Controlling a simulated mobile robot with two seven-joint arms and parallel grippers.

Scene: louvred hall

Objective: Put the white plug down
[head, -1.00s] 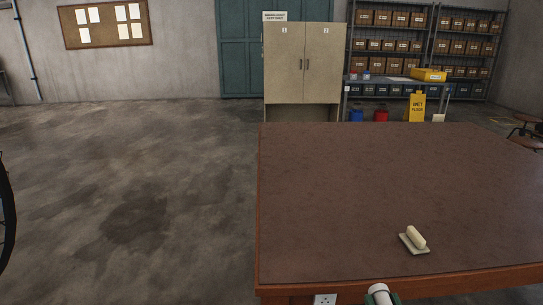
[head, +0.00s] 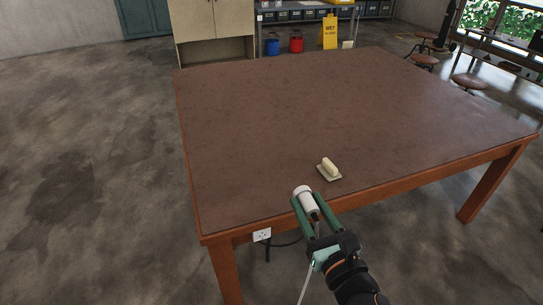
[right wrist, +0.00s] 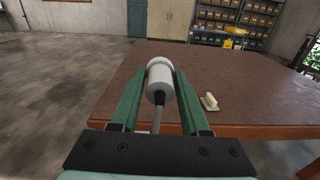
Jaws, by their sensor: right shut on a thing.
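The white plug (head: 306,200) is a white cylinder with a dark collar and a cable trailing back from it. My right gripper (head: 305,208) is shut on it, at the front edge of the brown table (head: 300,110). In the right wrist view the plug (right wrist: 159,82) sits between the two green fingers of the gripper (right wrist: 160,95), its round end pointing away. I cannot tell whether the plug touches the table. My left gripper is not in view.
A cream-handled block (head: 329,170) lies on the table just beyond the plug. A white socket plate (head: 262,235) is on the table's front side. Most of the tabletop is clear. Stools (head: 470,82) stand at the right, and a yellow wet-floor sign (head: 330,32) stands behind.

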